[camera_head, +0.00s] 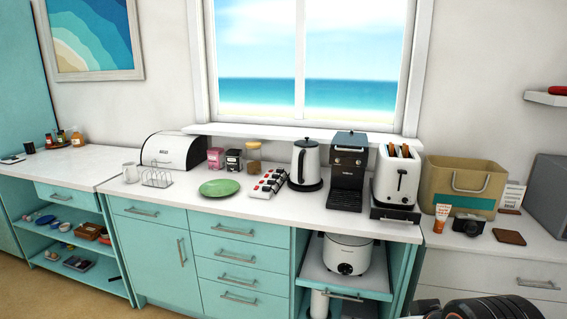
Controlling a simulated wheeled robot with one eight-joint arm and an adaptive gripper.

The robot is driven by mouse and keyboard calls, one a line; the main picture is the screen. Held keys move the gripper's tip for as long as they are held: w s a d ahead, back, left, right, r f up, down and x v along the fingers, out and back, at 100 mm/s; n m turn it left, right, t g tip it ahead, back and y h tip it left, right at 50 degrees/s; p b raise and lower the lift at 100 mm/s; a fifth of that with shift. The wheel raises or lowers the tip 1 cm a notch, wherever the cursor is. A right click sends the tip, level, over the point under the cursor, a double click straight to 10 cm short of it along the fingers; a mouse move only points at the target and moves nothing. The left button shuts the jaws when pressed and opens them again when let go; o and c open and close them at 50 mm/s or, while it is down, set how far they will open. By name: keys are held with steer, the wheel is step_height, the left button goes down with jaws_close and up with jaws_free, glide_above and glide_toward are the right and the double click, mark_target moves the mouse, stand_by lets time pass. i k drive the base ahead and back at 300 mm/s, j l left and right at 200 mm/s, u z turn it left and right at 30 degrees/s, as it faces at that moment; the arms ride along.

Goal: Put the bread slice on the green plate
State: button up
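The green plate (219,188) lies flat on the white counter, left of the middle of the view, and looks empty. Brown bread slices (399,151) stick up out of the slots of the white toaster (396,179), on the right part of the counter. A dark part of my own arm shows at the bottom right edge, well below the toaster. I cannot make out my gripper's fingers in this view.
A coffee machine (348,172) and a kettle (305,166) stand between toaster and plate. An egg-box-like rack (269,184) is right of the plate; a wire toast rack (157,178) is left of it. A beige bag (462,186) stands right of the toaster.

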mark_target(220, 190)
steer(key=i+z, duration=0.25)
steer(key=i+j+z, duration=0.3)
steer(key=i+j, duration=0.2)
steer(key=i+j+z, duration=0.1)
steer(key=j+z, duration=0.25)
steer(key=i+j+z, duration=0.1)
steer(key=z, duration=0.25)
steer(key=j+z, duration=0.4)
steer(key=i+l, duration=0.05)
